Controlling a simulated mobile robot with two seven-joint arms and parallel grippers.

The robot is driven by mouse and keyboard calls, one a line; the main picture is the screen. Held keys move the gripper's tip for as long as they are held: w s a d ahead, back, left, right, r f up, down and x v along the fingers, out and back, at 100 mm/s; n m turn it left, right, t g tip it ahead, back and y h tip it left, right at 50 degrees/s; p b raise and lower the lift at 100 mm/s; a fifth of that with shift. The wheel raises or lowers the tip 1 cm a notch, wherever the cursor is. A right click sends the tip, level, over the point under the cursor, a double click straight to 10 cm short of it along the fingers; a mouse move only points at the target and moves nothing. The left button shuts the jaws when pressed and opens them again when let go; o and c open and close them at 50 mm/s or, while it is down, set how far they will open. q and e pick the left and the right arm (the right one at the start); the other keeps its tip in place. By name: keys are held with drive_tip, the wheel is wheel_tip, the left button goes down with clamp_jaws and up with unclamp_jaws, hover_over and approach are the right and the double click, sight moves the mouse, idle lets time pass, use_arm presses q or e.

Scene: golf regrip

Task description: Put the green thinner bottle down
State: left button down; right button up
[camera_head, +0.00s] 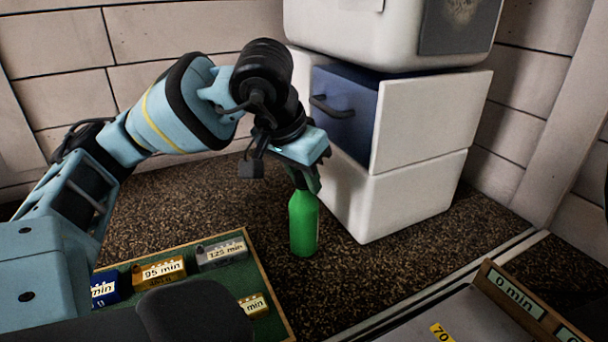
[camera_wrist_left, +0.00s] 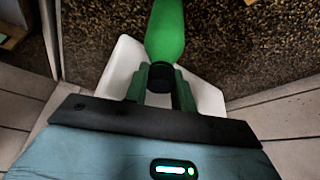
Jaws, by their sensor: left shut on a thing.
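The green thinner bottle (camera_head: 304,226) is upright at the middle of the head view, on or just above the dark speckled surface; I cannot tell if its base touches. My left gripper (camera_head: 306,182) is above it and shut on its neck. In the left wrist view the green bottle (camera_wrist_left: 166,32) shows its dark cap (camera_wrist_left: 161,78) between the two fingers of the left gripper (camera_wrist_left: 160,88). My right gripper is in neither view.
A white cabinet (camera_head: 420,185) with a blue drawer (camera_head: 345,115) stands close behind and right of the bottle. A green-lined tray (camera_head: 262,262) with labelled blocks, such as the orange 95 min one (camera_head: 160,270), lies front left. Speckled floor (camera_head: 410,262) is clear to the right.

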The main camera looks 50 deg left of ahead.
use_arm(q)
drive_tip(key=c, duration=1.2)
unclamp_jaws()
drive_tip(key=shift+f, duration=0.1)
drive_tip(key=shift+o, duration=0.2)
drive_tip(key=shift+r, duration=0.2)
drive_tip(key=p+v, duration=0.2)
drive_tip(key=v, duration=1)
drive_tip(key=shift+p, duration=0.3)
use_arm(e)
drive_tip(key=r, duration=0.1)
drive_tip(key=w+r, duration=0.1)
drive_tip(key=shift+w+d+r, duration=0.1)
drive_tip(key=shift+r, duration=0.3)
